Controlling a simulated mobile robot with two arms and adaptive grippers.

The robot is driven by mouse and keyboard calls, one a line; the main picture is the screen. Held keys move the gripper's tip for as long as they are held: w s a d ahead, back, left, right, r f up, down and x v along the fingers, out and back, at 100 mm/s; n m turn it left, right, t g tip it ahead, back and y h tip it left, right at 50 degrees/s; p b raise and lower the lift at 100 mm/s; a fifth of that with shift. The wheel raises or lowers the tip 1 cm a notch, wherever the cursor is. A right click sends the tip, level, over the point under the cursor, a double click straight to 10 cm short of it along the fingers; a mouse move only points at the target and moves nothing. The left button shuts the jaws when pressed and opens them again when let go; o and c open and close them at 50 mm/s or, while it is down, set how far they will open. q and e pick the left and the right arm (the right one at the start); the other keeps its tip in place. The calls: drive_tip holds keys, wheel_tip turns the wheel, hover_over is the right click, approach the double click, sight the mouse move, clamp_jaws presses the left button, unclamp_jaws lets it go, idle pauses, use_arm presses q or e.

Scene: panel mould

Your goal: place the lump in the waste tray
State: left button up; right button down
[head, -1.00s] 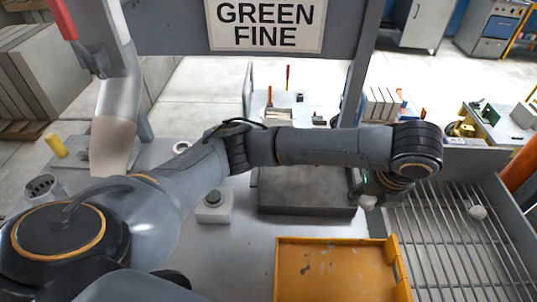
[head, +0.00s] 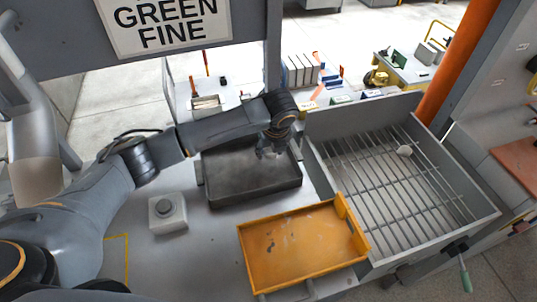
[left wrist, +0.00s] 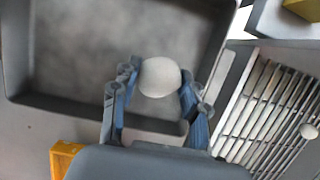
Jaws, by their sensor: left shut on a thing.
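My left gripper (head: 270,152) is over the right back part of a dark grey tray (head: 225,200). In the left wrist view the gripper (left wrist: 155,95) is shut on a round whitish lump (left wrist: 160,77), between its two blue-grey fingers. The dark tray (left wrist: 60,102) lies beneath and beyond the lump, with its floor bare. In the head view the held lump is mostly hidden by the gripper. A yellow tray (head: 300,250) with a scuffed floor stands nearer. No label shows which tray is for waste. My right gripper is out of view.
A barred grate (head: 375,185) in a grey frame stands to the right, with another white lump (head: 404,150) on it. A grey box with a round button (head: 167,212) stands left of the dark tray. A "GREEN FINE" sign (head: 165,25) hangs above.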

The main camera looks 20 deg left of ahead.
sight(269, 158)
use_arm(q)
drive_tip(key=shift+w+a+f, duration=0.2)
drive_tip(key=shift+f, duration=0.1)
drive_tip(key=x, duration=0.1)
drive_tip(key=p+x, duration=0.1)
drive_tip(key=x, duration=0.1)
drive_tip(key=shift+s+f+p, duration=0.1)
drive_tip(key=shift+s+p, duration=0.15)
drive_tip(key=shift+p, duration=0.1)
drive_tip(key=shift+f, duration=0.2)
drive_tip(key=shift+d, duration=0.1)
drive_tip(key=shift+f, duration=0.2)
drive_tip(key=o, duration=1.2)
